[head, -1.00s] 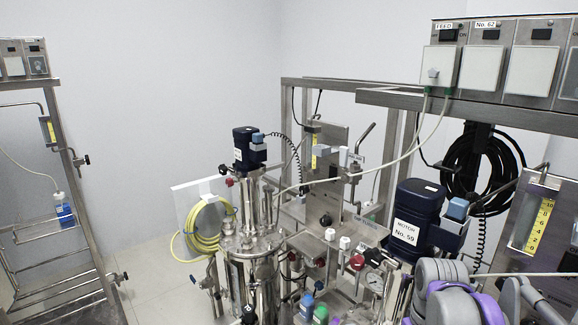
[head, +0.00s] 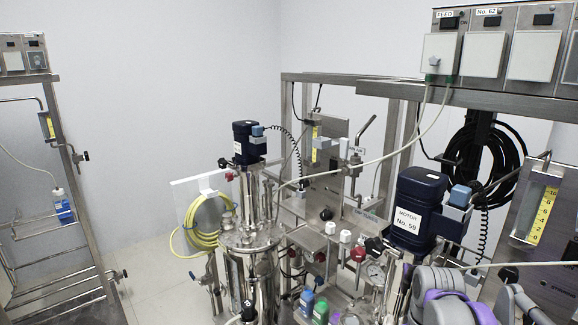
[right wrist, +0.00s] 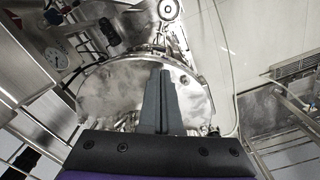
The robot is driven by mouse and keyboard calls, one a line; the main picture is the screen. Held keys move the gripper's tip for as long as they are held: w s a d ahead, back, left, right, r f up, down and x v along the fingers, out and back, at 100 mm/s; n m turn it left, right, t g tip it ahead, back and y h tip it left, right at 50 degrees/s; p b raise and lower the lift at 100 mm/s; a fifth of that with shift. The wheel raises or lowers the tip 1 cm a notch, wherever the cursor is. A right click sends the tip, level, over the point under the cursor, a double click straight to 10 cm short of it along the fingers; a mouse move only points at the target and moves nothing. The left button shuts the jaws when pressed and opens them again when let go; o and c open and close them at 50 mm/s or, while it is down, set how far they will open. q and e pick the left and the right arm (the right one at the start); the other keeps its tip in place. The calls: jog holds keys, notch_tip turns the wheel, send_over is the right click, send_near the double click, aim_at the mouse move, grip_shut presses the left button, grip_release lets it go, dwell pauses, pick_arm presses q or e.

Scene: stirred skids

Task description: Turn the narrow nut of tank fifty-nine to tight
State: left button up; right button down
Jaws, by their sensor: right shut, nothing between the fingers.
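A dark blue motor (head: 419,205) labelled "MOTOR No. 59" stands at the right of the head view. The tank under it is mostly hidden by the skid fittings and my right arm. In the right wrist view, a round shiny metal lid (right wrist: 118,90) lies beyond my right gripper (right wrist: 161,72). A few small fastener-like spots show on the lid, but I cannot tell whether one is the narrow nut. The right gripper is shut and empty, its fingers together in front of the lid. Its fingertips are not visible in the head view. My left gripper is not in view.
A second motor-topped metal tank (head: 250,245) stands left of the labelled motor. A pressure gauge (head: 376,272) and several coloured knobs crowd the space between. A control box row (head: 510,52) hangs upper right. Open floor (head: 150,300) shows at left.

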jog(key=shift+w, duration=0.2)
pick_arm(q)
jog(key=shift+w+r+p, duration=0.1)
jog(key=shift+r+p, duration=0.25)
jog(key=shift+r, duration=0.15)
pick_arm(e)
jog(key=shift+a, duration=0.2)
jog(key=shift+s, duration=0.1)
dwell(0.4)
jog(key=shift+s+r, duration=0.1)
jog(key=shift+s, duration=0.2)
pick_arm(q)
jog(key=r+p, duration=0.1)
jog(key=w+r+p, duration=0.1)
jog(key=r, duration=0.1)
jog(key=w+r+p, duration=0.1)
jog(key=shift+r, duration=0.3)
pick_arm(e)
notch_tip(320, 180, up, 6)
jog(key=shift+f, duration=0.1)
jog(key=s+a+f+m+t, duration=0.2)
jog(key=s+a+f+t, duration=0.3)
jog(key=s, duration=0.7)
notch_tip(320, 180, down, 5)
jog(key=shift+a+r+t, duration=0.2)
jog(key=shift+a+t, duration=0.2)
jog(key=shift+a, duration=0.6)
